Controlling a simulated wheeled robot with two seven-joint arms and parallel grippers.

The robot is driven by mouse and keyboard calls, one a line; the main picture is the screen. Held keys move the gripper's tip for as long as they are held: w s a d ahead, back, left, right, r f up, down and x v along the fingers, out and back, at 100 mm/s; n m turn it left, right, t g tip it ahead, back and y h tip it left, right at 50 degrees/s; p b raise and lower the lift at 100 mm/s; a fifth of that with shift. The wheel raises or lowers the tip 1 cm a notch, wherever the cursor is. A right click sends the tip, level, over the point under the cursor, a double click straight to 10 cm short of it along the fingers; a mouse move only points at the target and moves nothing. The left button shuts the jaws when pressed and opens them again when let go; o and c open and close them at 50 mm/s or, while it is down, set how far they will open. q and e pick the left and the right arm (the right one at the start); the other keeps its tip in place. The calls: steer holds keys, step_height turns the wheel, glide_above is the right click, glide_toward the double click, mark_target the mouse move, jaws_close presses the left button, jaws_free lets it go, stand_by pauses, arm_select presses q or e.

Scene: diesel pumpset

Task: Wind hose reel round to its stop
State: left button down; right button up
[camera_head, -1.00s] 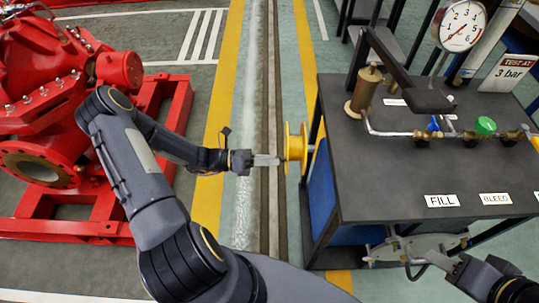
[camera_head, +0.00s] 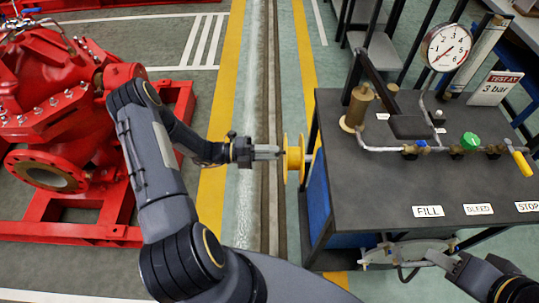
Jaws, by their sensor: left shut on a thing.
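The hose reel is a yellow flanged spool (camera_head: 293,166) on the left side of the dark test bench, below the level of its top. My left gripper (camera_head: 279,152) reaches it from the left and is shut at the reel's near face, toward its upper part. The small part between its fingers, seemingly the reel's handle, is hidden. My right gripper (camera_head: 432,259) is at the lower right, under the bench's front edge, beside a grey metal piece with brass fittings (camera_head: 405,252). Its fingers are too unclear to judge.
The bench top (camera_head: 400,185) carries a brass pump, pipework, a green knob (camera_head: 470,141), a yellow lever (camera_head: 520,160) and a pressure gauge (camera_head: 447,47). A red pump (camera_head: 60,100) on a red frame stands left. The striped floor between is clear.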

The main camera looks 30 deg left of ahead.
arm_select(q)
steer(key=shift+w+a+r+n, duration=0.15)
steer(key=shift+w+n, duration=0.15)
steer(key=shift+n, duration=0.2)
steer(key=shift+w+a+f+n, duration=0.15)
steer(key=shift+w+n, duration=0.1)
steer(key=shift+n, duration=0.25)
steer(key=shift+r, duration=0.1)
steer(key=c, duration=1.2)
jaws_free()
steer(key=shift+a, duration=0.1)
steer(key=v, duration=0.7)
steer(key=shift+s+a, duration=0.2)
steer(key=shift+a, duration=0.1)
